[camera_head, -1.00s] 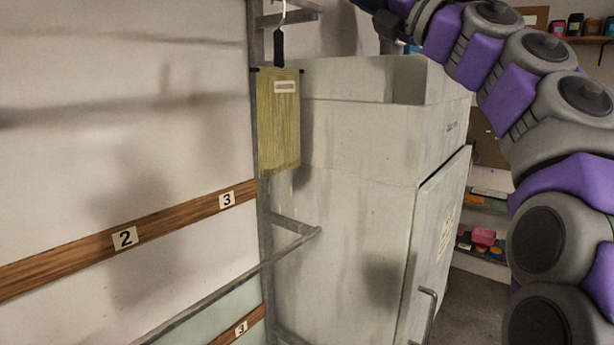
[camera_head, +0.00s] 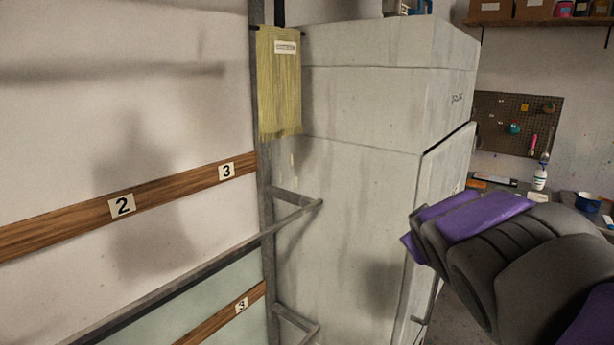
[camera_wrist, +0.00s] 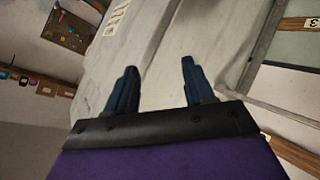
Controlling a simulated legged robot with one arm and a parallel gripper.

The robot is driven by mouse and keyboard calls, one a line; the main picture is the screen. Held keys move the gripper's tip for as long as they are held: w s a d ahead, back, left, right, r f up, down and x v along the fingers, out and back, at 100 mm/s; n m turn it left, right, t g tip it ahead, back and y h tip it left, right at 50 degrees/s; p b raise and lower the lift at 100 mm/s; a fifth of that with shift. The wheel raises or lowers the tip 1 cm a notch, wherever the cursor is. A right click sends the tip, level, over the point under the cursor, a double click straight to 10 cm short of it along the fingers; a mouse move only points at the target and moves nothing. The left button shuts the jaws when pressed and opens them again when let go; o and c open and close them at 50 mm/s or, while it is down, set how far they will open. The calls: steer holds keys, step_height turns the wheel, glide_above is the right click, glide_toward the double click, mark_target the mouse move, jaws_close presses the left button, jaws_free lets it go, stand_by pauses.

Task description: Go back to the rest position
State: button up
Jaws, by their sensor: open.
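My gripper (camera_wrist: 158,88) shows in the wrist view with its two dark blue fingers apart and nothing between them. The pale cabinet lies beyond the fingers there. In the head view only part of my purple and grey arm shows, at the lower right, in front of the cabinet's right side; the fingertips cannot be made out there.
A tall pale cabinet (camera_head: 350,200) stands in the middle. A yellow-green cloth (camera_head: 279,85) hangs on a grey metal frame (camera_head: 265,220) beside it. A wooden rail (camera_head: 70,215) with number tags runs along the left wall. A pegboard (camera_head: 515,122) and a bench with a white bottle (camera_head: 540,178) are at the right.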

steer(key=s+a+f+m+g+y+b, duration=0.1)
steer(key=s+f+m+g, duration=0.15)
steer(key=s+f, duration=0.6)
steer(key=s+a+f+m+g, duration=0.15)
steer(key=s+f+g, duration=0.25)
steer(key=s+f, duration=0.45)
steer(key=s+a+f+g+y, duration=0.1)
steer(key=s+a+f+g, duration=0.1)
steer(key=s+f, duration=0.3)
steer(key=s+a+f+m+g+y+b, duration=0.1)
steer(key=s+a+f+g, duration=0.2)
steer(key=s, duration=0.9)
steer(key=shift+f+g, duration=0.65)
steer(key=shift+f, duration=0.3)
steer(key=shift+w, duration=0.1)
steer(key=shift+c, duration=1)
